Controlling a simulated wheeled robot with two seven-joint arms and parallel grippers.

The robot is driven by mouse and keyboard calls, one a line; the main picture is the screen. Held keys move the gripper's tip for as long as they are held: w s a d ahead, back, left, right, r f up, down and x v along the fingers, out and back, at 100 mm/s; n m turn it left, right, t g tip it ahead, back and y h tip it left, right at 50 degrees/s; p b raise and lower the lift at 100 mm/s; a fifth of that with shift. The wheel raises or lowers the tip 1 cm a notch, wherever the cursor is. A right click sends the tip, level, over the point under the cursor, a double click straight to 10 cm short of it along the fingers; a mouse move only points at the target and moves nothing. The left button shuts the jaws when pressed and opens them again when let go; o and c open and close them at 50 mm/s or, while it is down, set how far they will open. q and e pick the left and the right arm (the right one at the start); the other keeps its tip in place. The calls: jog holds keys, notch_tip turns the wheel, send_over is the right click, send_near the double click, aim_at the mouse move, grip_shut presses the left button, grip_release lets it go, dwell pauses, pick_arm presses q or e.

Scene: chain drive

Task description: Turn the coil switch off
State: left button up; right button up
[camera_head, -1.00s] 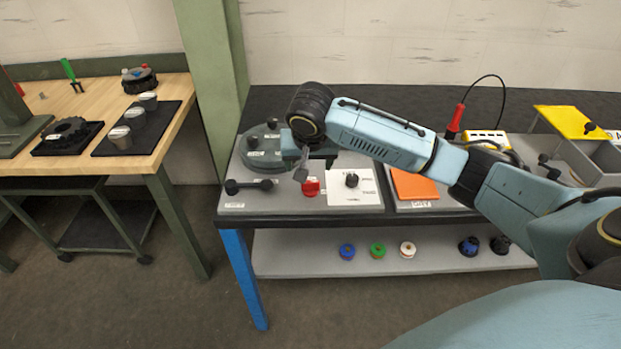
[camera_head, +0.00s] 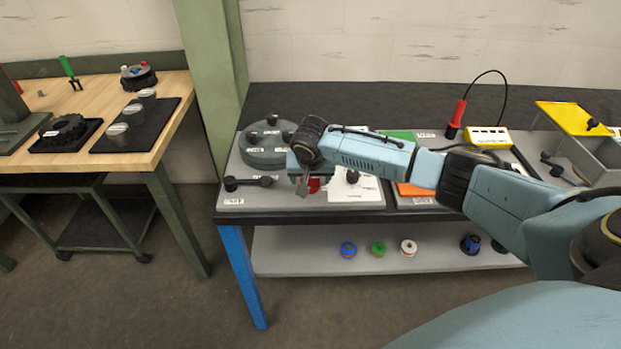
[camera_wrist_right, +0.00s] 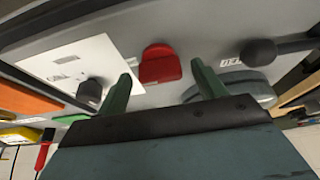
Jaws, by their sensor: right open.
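A red block-like switch part (camera_head: 314,186) sits on the grey panel, partly hidden by my right gripper (camera_head: 303,187). It also shows in the right wrist view (camera_wrist_right: 160,66), ahead of and between the open fingers (camera_wrist_right: 163,88); I cannot tell whether they touch it. A white labelled card (camera_head: 360,192) with a black knob (camera_head: 352,176) lies just right of it. In the wrist view the knob (camera_wrist_right: 90,92) is outside the fingers, beside one of them. The labels are too small to read, so I cannot tell which part is the coil switch. My left gripper is not in view.
A round grey housing (camera_head: 257,157) stands behind the gripper, and a black lever (camera_head: 248,183) lies left of it. An orange plate (camera_head: 412,190), a yellow box (camera_head: 488,138) with a red probe (camera_head: 456,120) and a grey bin (camera_head: 590,160) are to the right.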

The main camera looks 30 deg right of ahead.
jog(key=c, duration=1)
